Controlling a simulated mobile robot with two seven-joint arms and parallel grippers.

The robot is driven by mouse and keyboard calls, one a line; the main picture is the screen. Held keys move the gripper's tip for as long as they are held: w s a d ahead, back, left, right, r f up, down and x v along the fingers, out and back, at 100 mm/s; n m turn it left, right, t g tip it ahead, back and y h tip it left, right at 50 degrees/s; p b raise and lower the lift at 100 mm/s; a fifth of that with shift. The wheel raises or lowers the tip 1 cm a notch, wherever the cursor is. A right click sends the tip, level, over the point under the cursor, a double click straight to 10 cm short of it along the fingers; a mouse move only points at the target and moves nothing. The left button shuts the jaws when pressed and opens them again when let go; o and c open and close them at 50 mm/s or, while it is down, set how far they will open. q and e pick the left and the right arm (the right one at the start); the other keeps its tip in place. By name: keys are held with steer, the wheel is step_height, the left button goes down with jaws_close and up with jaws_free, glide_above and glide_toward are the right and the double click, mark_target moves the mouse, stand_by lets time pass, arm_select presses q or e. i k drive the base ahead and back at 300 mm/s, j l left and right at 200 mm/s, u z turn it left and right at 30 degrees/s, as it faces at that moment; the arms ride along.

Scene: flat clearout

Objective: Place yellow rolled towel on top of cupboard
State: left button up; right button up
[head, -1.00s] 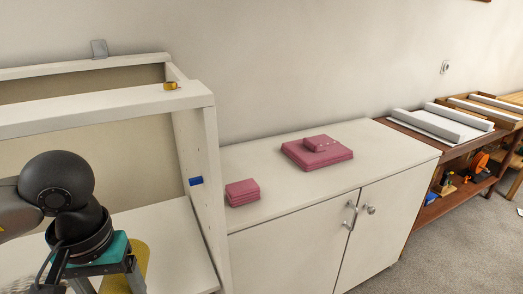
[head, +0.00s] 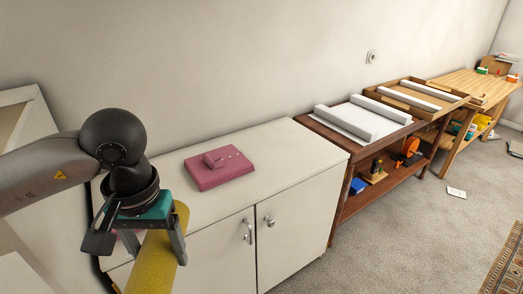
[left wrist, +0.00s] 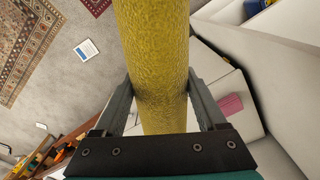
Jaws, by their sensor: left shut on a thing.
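My left gripper (head: 150,240) is shut on the yellow rolled towel (head: 158,262), which hangs down at a tilt in front of the cupboard's left part in the head view. In the left wrist view the towel (left wrist: 155,60) lies between the two fingers of the gripper (left wrist: 163,108). The white cupboard (head: 290,165) has two doors with silver handles and a flat top. Folded pink towels (head: 218,168) lie on its top. My gripper and arm hide the top's left end. My right gripper is not in view.
The cupboard top is bare right of the pink towels. A white open frame shelf (head: 20,110) stands at the left. A brown wooden table (head: 345,138) with a white tray stands right of the cupboard, with another bench (head: 470,85) beyond. Carpet floor (head: 400,220) is free in front.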

mark_target(178, 188)
steer(key=i+l, duration=0.25)
steer(key=i, duration=0.15)
steer(key=i+l+z, duration=0.1)
steer(key=i, duration=0.25)
steer(key=i+j+u, duration=0.2)
steer(key=i, duration=0.2)
steer(key=i+j+u, duration=0.2)
steer(key=i, duration=0.2)
